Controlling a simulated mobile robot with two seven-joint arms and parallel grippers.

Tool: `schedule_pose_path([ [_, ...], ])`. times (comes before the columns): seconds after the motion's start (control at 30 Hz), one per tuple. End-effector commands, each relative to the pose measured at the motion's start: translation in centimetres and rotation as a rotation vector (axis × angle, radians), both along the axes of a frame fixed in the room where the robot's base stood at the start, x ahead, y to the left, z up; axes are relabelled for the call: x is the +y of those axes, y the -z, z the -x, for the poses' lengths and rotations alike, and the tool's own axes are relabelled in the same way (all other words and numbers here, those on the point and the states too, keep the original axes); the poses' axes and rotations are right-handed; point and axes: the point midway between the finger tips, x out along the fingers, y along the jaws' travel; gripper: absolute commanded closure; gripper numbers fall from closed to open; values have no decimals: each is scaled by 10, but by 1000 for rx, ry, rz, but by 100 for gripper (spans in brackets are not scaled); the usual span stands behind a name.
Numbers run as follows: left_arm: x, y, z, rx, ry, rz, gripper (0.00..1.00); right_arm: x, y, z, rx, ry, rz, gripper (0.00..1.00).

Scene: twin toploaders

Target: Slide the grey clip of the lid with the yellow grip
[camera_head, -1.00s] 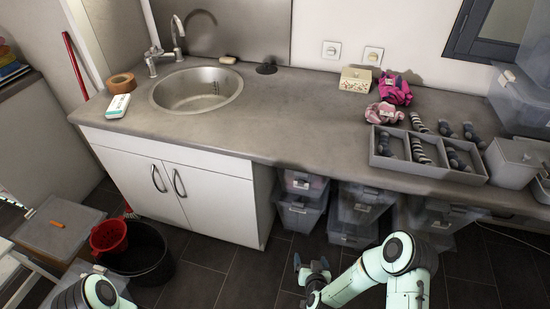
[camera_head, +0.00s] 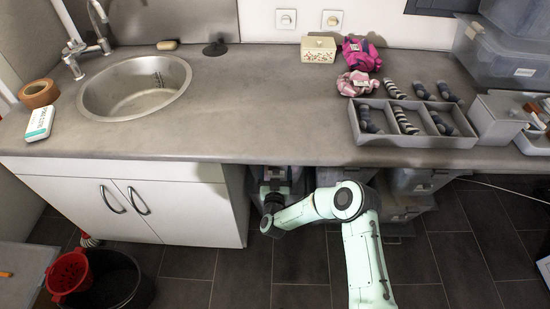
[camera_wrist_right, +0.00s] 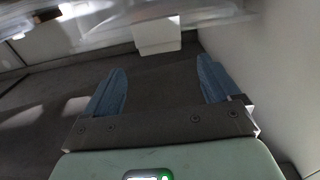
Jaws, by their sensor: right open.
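I cannot make out a lid with a yellow grip or its grey clip in either view. Grey-lidded bins (camera_head: 410,182) stand in the shadow under the counter, their lids mostly hidden by the countertop and my right arm. My right gripper (camera_head: 273,180) reaches under the counter edge beside the cabinet's right side, close to these bins. In the right wrist view its two blue fingers (camera_wrist_right: 160,85) are apart with nothing between them. A blurred translucent bin with a white panel (camera_wrist_right: 157,36) is beyond the fingertips. My left gripper is out of view.
The countertop (camera_head: 260,110) overhangs my right gripper. The white cabinet (camera_head: 180,210) is to its left. A black bucket (camera_head: 120,285) with a red one (camera_head: 68,275) and a grey surface (camera_head: 22,262) are at lower left. The tiled floor (camera_head: 480,260) at right is clear.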

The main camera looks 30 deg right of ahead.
Motion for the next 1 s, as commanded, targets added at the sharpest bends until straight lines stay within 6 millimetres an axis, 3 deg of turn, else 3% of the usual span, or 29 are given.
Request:
schedule_pose_path([
  [0.1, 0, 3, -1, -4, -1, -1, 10, -14, 1, -21, -3, 3, -1, 11],
  [0.3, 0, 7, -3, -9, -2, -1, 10, -28, 1, -46, -1, 1, -1, 11],
  [0.77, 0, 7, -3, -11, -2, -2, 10, -34, 0, -56, 1, -2, -1, 11],
  [1.0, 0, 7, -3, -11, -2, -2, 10, -34, 0, -55, 1, -2, -1, 88],
])
